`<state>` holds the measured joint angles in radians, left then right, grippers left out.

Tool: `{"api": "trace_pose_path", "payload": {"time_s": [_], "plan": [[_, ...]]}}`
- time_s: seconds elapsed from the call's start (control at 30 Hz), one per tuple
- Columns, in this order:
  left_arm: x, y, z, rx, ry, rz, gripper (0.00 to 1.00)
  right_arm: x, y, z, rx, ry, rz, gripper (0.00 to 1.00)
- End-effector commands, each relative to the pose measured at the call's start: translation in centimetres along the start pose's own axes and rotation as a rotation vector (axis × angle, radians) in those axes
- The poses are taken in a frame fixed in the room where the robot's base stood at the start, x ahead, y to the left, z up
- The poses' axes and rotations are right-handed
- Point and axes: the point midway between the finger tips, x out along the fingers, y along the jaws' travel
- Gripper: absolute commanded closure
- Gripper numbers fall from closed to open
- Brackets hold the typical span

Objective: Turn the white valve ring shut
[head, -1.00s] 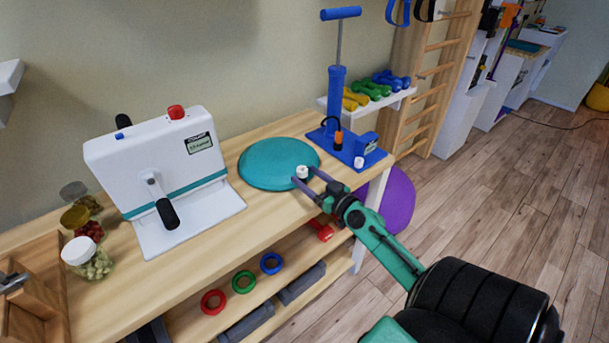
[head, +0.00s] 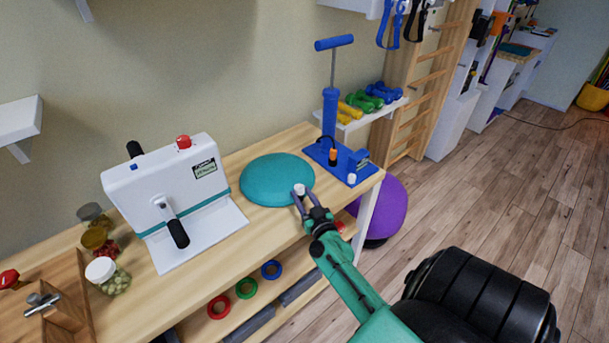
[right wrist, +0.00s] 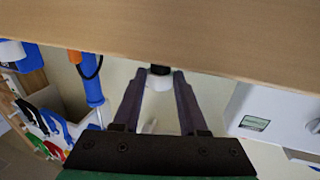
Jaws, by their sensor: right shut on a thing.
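The white valve ring (head: 299,189) is a small pale knob at the front edge of the round teal cushion (head: 270,176) on the wooden bench. My right gripper (head: 300,193) reaches it from the front, and its two grey fingers are shut on it. In the right wrist view the white ring (right wrist: 160,81) sits between the fingertips, with a dark piece beside it. How far the ring is turned cannot be told. My left gripper is not in view.
A white crank machine (head: 165,190) stands to the left. Jars (head: 112,280) and a wooden box (head: 60,320) are farther left. Coloured rings (head: 245,288) lie on the shelf below.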

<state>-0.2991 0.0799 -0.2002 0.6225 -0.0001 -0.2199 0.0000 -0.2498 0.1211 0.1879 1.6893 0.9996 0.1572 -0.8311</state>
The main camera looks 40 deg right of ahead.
Motion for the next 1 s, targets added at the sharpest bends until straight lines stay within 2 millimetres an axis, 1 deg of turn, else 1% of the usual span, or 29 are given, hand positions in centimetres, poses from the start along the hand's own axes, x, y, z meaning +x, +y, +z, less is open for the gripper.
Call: {"api": "trace_pose_path", "payload": {"time_s": [0.03, 0.13, 0.3, 0.5, 0.93, 0.97, 1.0], "plan": [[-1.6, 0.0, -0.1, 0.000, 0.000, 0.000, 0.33, 0.0, -0.3, -0.8, 0.007, -0.003, 0.032, 1.00], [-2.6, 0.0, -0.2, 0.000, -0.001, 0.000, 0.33, 0.1, -0.5, -0.6, 0.007, -0.002, 0.096, 1.00], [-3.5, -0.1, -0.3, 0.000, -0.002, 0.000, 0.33, 0.1, -0.6, -0.2, 0.004, -0.002, 0.179, 1.00], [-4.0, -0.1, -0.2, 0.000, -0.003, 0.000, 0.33, 0.1, -0.6, 0.0, 0.002, 0.000, 0.232, 1.00], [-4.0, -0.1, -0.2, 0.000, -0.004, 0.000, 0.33, 0.1, -0.6, 0.1, 0.002, 0.000, 0.242, 1.00], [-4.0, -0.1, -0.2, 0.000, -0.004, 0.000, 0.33, 0.1, -0.6, 0.1, 0.002, 0.000, 0.242, 0.47], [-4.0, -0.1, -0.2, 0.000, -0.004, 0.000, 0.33, 0.1, -0.6, 0.1, 0.001, 0.000, 0.242, 0.31]]}}
